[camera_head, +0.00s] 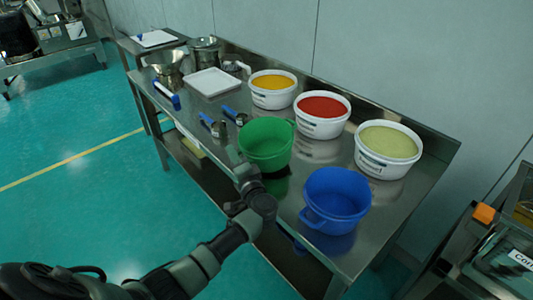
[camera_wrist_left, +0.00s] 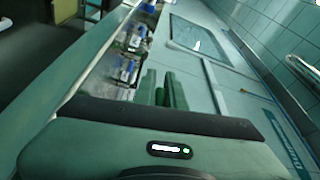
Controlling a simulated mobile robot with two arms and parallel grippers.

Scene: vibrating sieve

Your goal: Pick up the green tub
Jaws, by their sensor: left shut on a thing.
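The green tub (camera_head: 268,146) is an empty, upright round bucket near the front edge of the steel table, left of the blue tub. My left gripper (camera_head: 234,156) is at the tub's left side, by its rim, and is shut on it. In the left wrist view, my left gripper's two fingers (camera_wrist_left: 166,90) are close together with a strip of green between them. My right gripper is not in view.
On the steel table (camera_head: 417,197), a blue tub (camera_head: 337,200) stands to the right. White tubs with yellow (camera_head: 272,91), red (camera_head: 321,115) and pale green contents (camera_head: 386,150) stand behind. Blue-handled tools (camera_head: 209,122), a white tray (camera_head: 210,82) and metal vessels lie left.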

